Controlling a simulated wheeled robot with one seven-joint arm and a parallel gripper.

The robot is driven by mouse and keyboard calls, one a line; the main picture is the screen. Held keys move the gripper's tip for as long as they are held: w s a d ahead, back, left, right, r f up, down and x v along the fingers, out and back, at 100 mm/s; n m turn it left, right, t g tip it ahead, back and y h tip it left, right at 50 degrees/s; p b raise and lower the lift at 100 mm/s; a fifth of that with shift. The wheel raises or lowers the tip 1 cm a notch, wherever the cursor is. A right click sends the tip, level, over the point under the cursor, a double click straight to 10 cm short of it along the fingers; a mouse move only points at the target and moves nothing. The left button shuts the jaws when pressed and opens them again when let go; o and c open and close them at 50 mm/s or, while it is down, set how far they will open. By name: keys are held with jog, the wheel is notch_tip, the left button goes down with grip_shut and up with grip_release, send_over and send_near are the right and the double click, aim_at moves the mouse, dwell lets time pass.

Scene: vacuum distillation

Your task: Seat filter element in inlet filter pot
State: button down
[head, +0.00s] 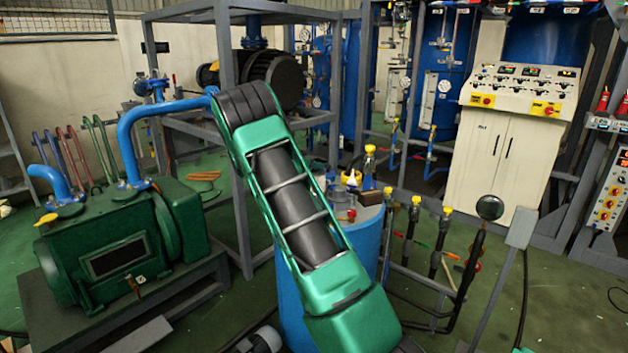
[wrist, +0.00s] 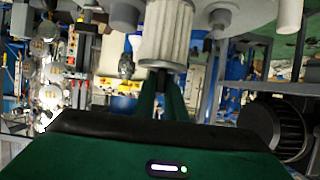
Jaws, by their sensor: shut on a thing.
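In the wrist view, the white pleated filter element (wrist: 166,38) stands between the fingertips of my gripper (wrist: 164,80). The gripper is shut on its narrow dark end. The pleated body extends toward the top of the picture, where it meets or overlaps a large pale grey round body (wrist: 235,12). This may be the inlet filter pot, but I cannot be sure. I cannot tell whether the element is inside it or only in front of it. In the head view, my gripper, the element and any filter pot cannot be made out.
In the head view, a green pump (head: 118,250) with blue pipes stands left. A blue drum (head: 290,300) stands behind my arm. Yellow-capped valves (head: 415,205) and hoses stand right of it. A white control cabinet (head: 500,150) is behind. Green floor shows at lower right.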

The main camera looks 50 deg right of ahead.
jog(key=shift+f, duration=2.4)
jog(key=c, duration=1.8)
grip_release()
